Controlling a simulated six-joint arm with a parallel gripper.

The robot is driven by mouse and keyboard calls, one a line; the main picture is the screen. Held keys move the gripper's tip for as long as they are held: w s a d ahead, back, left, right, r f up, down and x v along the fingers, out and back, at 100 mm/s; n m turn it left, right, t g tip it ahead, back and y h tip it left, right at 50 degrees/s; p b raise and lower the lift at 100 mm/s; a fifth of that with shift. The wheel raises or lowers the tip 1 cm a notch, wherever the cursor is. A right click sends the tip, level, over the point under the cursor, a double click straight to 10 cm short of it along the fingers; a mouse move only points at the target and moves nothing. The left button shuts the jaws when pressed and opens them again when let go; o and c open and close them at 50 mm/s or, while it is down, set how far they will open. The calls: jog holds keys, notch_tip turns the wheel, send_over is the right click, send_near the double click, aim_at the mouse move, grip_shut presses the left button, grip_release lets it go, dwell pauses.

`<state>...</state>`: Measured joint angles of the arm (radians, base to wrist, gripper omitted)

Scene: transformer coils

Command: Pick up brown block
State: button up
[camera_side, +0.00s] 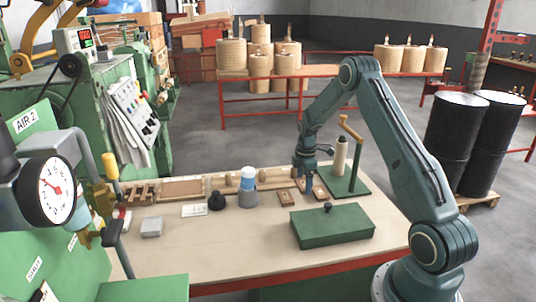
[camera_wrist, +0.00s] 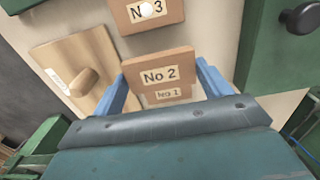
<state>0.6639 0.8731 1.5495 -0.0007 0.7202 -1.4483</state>
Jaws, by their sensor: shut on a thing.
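A brown block labelled "No 2" (camera_wrist: 158,65) is between the two blue fingers of my gripper (camera_wrist: 163,70) in the wrist view. The fingers are shut on it from both sides. A smaller "No 1" label (camera_wrist: 168,94) shows just below it, nearer my wrist; I cannot tell whether it belongs to another block. A brown block labelled "No 3" (camera_wrist: 147,12) lies just beyond, cut by the top edge. In the side view my gripper (camera_side: 308,180) is low over the bench among small brown blocks, one of them at its left (camera_side: 286,197). The fingertips are too small there to judge clearance.
A green box (camera_side: 332,226) with a black knob is in front of my gripper. A green stand (camera_side: 352,185) with a spool is at its right. A wooden plate with a peg (camera_wrist: 92,50) lies at the left in the wrist view. The bench's front middle (camera_side: 220,240) is clear.

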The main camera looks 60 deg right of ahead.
notch_tip(320, 180, up, 16)
dwell(0.4)
jog(key=shift+f, duration=0.2)
send_over(320, 191)
notch_tip(320, 191, down, 12)
jog(key=shift+f, duration=0.15)
dwell(0.3)
jog(key=shift+f, duration=0.2)
jog(key=shift+f, duration=2.65)
jog(key=o, duration=1)
